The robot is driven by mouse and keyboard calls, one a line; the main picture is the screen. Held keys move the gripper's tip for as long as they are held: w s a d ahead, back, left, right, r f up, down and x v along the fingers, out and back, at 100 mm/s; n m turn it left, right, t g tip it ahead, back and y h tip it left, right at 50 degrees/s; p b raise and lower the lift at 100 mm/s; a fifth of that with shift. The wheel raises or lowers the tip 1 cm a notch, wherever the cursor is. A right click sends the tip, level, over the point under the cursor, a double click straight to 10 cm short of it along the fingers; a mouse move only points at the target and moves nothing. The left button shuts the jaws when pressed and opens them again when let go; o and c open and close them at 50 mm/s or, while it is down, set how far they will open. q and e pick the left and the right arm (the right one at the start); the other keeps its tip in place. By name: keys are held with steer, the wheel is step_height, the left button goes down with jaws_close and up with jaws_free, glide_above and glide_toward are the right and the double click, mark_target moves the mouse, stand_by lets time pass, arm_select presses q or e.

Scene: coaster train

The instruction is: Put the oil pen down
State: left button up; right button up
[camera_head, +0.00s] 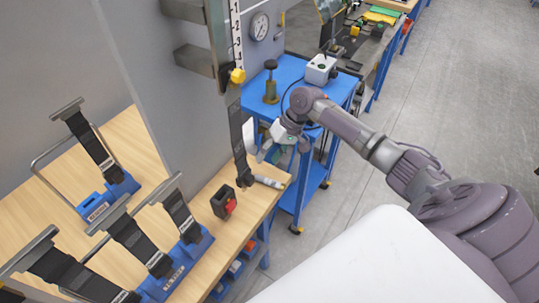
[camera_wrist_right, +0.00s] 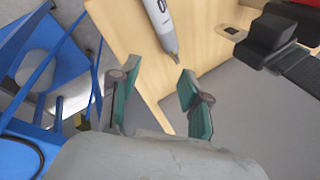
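The oil pen (camera_head: 268,182) is a pale grey, slim pen lying on the wooden tabletop (camera_head: 258,201) near its right corner. In the right wrist view the pen (camera_wrist_right: 161,22) lies on the wood, its narrow tip pointing towards my gripper. My right gripper (camera_head: 273,153) is just beyond the table corner, beside the pen. In the wrist view its two green-padded fingers (camera_wrist_right: 158,92) are spread, with nothing between them. The pen's tip is ahead of the fingers and appears apart from them. The pen's far end is cut off in the wrist view. My left gripper is not in view.
A black strap (camera_head: 240,148) hangs close to the pen. A black and red buckle (camera_head: 224,202) stands on the table. Blue holders with straps (camera_head: 178,264) are at the left. A blue cart (camera_head: 290,72) with a white box (camera_head: 320,69) stands behind my right gripper.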

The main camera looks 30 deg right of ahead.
steer(key=shift+r, duration=0.1)
steer(key=b+v, duration=0.2)
steer(key=v, duration=1)
steer(key=shift+r, duration=0.1)
